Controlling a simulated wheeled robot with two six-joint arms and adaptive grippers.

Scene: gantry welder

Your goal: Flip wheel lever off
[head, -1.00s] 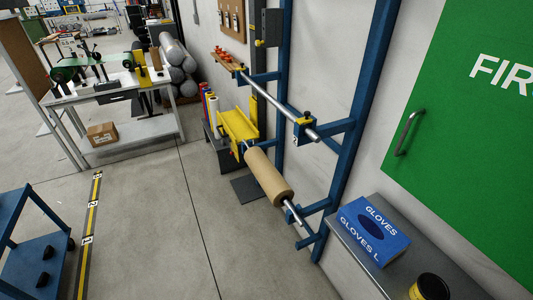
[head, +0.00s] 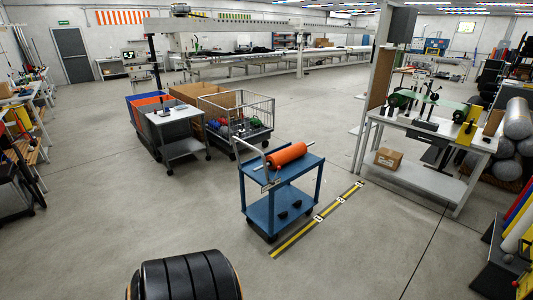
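The gantry welder (head: 258,24) appears to be the long machine at the back of the hall, with a pale beam over a long bed. I cannot make out a wheel lever at this distance, so its position cannot be told. Neither of my grippers shows in the head view. A dark ribbed rounded part at the bottom edge hides a patch of floor.
A blue cart (head: 262,213) with an orange roll (head: 287,154) stands mid-floor beside a yellow-black floor strip (head: 318,219). Behind it are a grey cart (head: 183,149) and a wire cage cart (head: 240,122). A workbench (head: 440,127) stands right.

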